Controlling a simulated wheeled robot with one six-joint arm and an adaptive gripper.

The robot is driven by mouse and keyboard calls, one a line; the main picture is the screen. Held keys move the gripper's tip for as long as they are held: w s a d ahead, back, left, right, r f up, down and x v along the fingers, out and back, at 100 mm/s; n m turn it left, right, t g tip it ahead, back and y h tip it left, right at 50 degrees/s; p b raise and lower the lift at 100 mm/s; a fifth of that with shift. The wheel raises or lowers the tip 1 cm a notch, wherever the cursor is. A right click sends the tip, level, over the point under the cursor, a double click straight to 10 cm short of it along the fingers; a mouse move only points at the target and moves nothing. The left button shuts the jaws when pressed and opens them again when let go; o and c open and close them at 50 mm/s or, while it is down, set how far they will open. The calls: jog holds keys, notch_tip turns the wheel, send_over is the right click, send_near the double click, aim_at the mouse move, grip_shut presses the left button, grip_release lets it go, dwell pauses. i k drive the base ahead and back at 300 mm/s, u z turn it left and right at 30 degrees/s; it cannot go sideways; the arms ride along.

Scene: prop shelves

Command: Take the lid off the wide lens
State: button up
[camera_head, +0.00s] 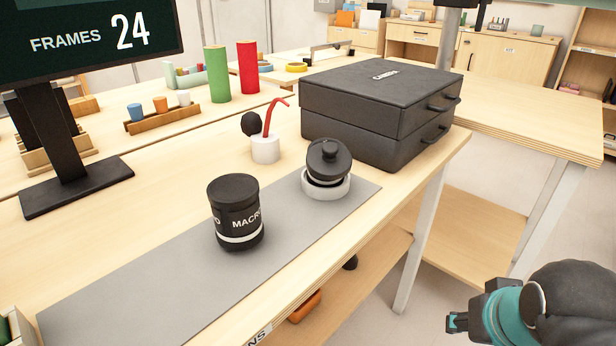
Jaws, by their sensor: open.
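A black lid with a round knob (329,152) sits tilted on top of a short body in a white ring-shaped holder (327,190), at the far end of the grey mat. No label shows on this piece, so I cannot tell whether it is the wide lens. A black cylinder marked MACRO (236,215), with a white band low down and a flat black top, stands upright on the mat to its left. My gripper (455,322) is at the lower right, beyond the table's edge, apart from both. It is open and empty.
A black two-drawer case (380,105) stands just behind the lidded piece. A white pot (265,149) with a red bent stem and a black ball is to its left. A screen (85,30) stands at the left. The grey mat's near part (140,300) is clear.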

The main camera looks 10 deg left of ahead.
aim_at(330, 160)
jog(key=u, duration=3.15)
jog(key=k, duration=1.3)
jog(key=z, duration=1.65)
